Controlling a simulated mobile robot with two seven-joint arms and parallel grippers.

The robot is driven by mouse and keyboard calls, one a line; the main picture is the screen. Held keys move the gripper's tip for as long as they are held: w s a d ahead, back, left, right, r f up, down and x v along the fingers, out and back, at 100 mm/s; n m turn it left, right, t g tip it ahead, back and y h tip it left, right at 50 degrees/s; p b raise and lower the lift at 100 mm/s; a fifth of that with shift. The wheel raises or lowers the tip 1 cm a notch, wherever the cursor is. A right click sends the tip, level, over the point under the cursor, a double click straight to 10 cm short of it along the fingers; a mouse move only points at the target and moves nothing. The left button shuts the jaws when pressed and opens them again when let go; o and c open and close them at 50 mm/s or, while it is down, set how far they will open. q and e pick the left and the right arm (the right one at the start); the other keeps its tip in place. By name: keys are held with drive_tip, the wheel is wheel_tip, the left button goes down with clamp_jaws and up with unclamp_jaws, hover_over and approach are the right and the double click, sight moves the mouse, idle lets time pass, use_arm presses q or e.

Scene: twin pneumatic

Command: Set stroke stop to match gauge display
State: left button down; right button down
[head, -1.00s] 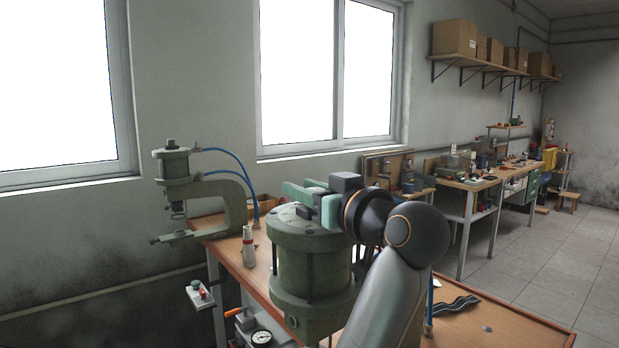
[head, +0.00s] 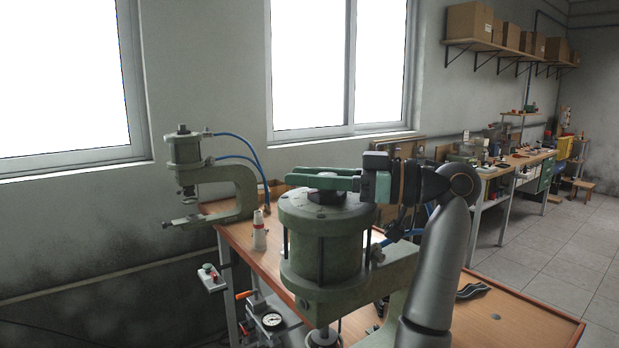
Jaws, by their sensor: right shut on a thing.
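A large green cylinder (head: 323,245) stands in the foreground with a dark stop knob (head: 328,197) on its top cap. My right gripper (head: 305,178) reaches in from the right. Its green fingers lie level over the cap and are shut on the stop knob, which they partly hide. A round white-faced gauge (head: 271,321) sits low by the bench's front edge; its reading is too small to make out. A second, smaller press cylinder (head: 184,150) stands on a C-frame at the left. My left gripper is not in view.
The wooden bench (head: 530,318) runs under the presses. A lever with an orange handle (head: 245,295) and a small switch box (head: 210,277) are at the front left.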

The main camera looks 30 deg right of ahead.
drive_tip(key=shift+s+n+g+y, duration=0.1)
drive_tip(key=shift+n+g+y, duration=0.2)
drive_tip(key=shift+g+y, duration=0.15)
drive_tip(key=c, duration=0.5)
unclamp_jaws()
drive_tip(key=shift+a, duration=0.1)
drive_tip(key=shift+c, duration=0.2)
drive_tip(key=b+v, duration=0.3)
drive_tip(key=v, duration=0.9)
drive_tip(key=shift+s+d, duration=0.2)
drive_tip(key=shift+r, duration=0.1)
